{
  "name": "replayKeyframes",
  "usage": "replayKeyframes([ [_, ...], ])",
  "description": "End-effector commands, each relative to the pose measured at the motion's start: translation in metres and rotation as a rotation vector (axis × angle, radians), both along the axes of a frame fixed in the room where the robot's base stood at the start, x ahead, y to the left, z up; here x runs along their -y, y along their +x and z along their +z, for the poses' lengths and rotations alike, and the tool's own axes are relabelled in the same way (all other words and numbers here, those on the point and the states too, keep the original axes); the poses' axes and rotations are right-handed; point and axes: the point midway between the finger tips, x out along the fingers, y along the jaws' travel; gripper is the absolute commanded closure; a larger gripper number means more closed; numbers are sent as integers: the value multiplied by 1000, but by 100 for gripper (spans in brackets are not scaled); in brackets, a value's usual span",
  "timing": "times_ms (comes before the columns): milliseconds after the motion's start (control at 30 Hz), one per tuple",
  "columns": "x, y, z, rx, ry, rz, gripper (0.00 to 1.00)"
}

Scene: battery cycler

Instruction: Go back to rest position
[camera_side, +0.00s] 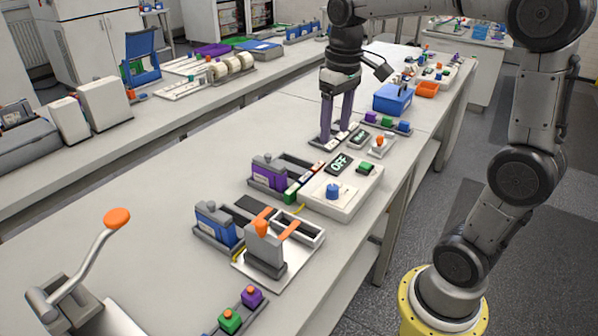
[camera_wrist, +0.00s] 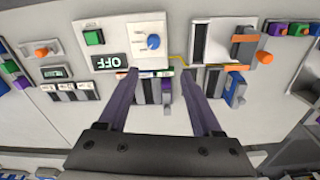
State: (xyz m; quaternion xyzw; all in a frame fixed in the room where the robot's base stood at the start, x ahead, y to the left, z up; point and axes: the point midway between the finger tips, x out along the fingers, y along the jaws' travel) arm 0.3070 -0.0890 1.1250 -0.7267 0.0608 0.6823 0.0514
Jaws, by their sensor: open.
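My gripper (camera_side: 337,128) is open, with two long purple fingers pointing down over the bench. In the wrist view my gripper (camera_wrist: 160,88) shows its fingers spread apart with nothing held between them. The battery cycler (camera_side: 345,192) is a white box with a blue knob, a green button and a display reading OFF; it also shows in the wrist view (camera_wrist: 125,30). A purple battery block (camera_side: 268,172) sits in a dark holder left of the cycler. A blue battery block (camera_side: 215,222) sits in another holder nearer the front.
An orange-handled clamp fixture (camera_side: 265,245) stands in front of the cycler. A lever press (camera_side: 80,290) with an orange knob is at the front left. A blue bin (camera_side: 393,98) and an orange tray (camera_side: 427,89) stand behind my gripper.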

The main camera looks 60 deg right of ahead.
Motion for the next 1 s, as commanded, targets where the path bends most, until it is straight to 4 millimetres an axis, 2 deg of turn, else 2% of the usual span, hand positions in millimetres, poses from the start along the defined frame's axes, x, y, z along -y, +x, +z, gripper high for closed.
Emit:
replayKeyframes([
  [100,-31,-30,21,85,-21,70,34],
  [200,-53,-61,25,167,-34,122,34],
  [267,-65,-80,23,216,-38,148,34],
  [400,-83,-120,7,329,-40,190,34],
  [500,-89,-138,-10,384,-35,198,34],
  [700,-90,-147,-36,411,-27,171,34],
  [1000,-90,-145,-36,422,-26,164,34],
])
